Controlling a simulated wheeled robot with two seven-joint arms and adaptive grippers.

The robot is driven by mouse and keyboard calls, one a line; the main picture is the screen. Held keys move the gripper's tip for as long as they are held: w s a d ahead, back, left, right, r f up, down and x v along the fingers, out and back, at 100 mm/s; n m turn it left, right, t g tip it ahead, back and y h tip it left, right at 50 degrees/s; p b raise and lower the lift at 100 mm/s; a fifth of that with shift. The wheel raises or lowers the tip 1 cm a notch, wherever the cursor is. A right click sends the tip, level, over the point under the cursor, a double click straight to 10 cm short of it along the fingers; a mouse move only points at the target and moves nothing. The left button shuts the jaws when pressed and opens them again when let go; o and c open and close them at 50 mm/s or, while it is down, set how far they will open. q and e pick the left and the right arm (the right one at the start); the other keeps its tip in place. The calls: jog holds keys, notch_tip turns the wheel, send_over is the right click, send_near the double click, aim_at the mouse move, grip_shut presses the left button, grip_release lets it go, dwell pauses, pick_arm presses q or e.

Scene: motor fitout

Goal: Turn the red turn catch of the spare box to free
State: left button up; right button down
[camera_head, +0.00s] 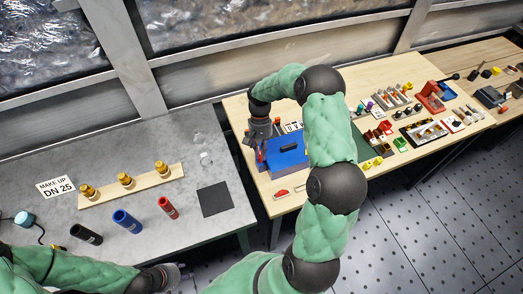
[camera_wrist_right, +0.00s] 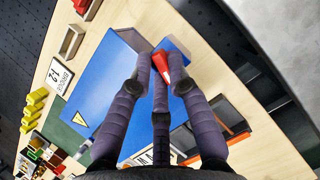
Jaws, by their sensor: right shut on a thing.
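The blue spare box (camera_head: 287,158) stands on the wooden bench with a black handle on its lid. Its blue surface (camera_wrist_right: 95,85) fills the middle of the right wrist view, with a yellow warning triangle on it. My right gripper (camera_head: 261,152) is at the box's left side. In the right wrist view the right gripper's fingers (camera_wrist_right: 160,75) are closed around the red turn catch (camera_wrist_right: 161,61), which sticks out between the fingertips. The fingers hide part of the catch. My left gripper (camera_head: 182,272) is low over the grey bench's front edge; its fingers are too small to read.
The grey bench holds a wooden strip (camera_head: 145,180) with brass fittings, black, blue (camera_head: 126,221) and red cylinders, and a dark square mat (camera_head: 215,199). Trays and small parts crowd the wooden bench right of my right arm. A red half-round piece (camera_head: 281,194) lies in front of the box.

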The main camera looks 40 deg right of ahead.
jog(key=shift+w+n+h+p, duration=0.1)
jog(key=shift+n+h+p, duration=0.35)
jog(key=shift+n, duration=1.15)
jog(key=shift+h, duration=0.25)
jog(key=c, duration=1.2)
grip_release()
jog(key=shift+r, duration=0.1)
jog(key=v, duration=1.1)
jog(key=shift+w+r, duration=0.3)
jog(key=shift+w, duration=0.15)
